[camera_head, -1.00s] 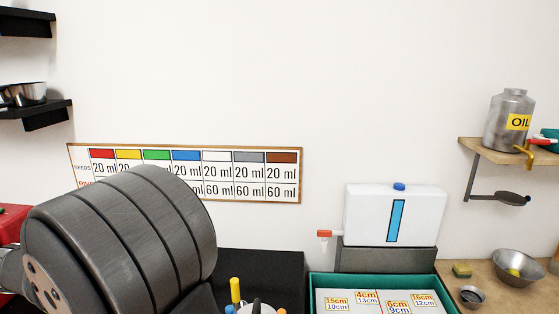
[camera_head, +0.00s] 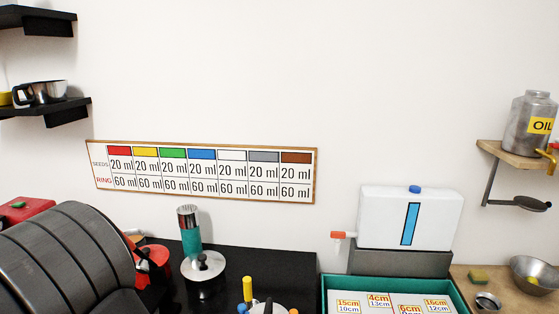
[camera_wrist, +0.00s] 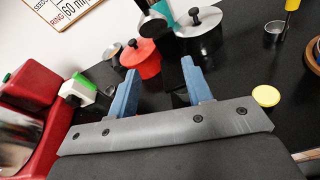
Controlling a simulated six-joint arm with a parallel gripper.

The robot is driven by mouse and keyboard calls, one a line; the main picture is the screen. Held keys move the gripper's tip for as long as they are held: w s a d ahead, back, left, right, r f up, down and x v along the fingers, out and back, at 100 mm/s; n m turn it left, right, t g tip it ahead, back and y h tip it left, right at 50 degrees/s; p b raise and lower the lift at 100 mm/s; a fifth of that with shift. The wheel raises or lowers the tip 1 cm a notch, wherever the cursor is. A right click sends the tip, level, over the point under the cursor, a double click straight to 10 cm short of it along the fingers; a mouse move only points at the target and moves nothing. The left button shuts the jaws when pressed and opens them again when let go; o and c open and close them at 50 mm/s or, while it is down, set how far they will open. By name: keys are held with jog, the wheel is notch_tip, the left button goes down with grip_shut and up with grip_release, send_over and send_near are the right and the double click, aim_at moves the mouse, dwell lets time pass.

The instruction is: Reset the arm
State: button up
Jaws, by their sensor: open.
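My gripper (camera_wrist: 158,90) shows in the wrist view with two blue fingers. They stand apart with nothing between them, over the black counter (camera_wrist: 235,75). In the head view my dark ribbed arm fills the lower left, and the fingers are hidden there. The silver pot (camera_head: 203,270) and part of the red pot (camera_head: 152,268) show to the right of my arm.
A red machine (camera_wrist: 35,110) is close on the left in the wrist view. A yellow disc (camera_wrist: 266,96) lies at the right. In the head view, a teal-and-silver cylinder (camera_head: 190,230), a white tank (camera_head: 408,218) and a green tray (camera_head: 325,295) stand right of my arm.

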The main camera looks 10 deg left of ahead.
jog(key=shift+s+f+t, duration=0.15)
jog(key=shift+f+t, duration=0.5)
jog(key=shift+f, duration=0.4)
jog(key=shift+s+f+t, duration=0.15)
jog(key=shift+f+t, duration=0.5)
jog(key=shift+f, duration=0.35)
jog(key=shift+r, duration=0.1)
notch_tip(320, 180, up, 9)
jog(key=w+g, duration=0.2)
jog(key=g, duration=0.3)
jog(key=shift+w+g, duration=0.2)
jog(key=shift+g, duration=0.1)
jog(key=shift+f, duration=0.25)
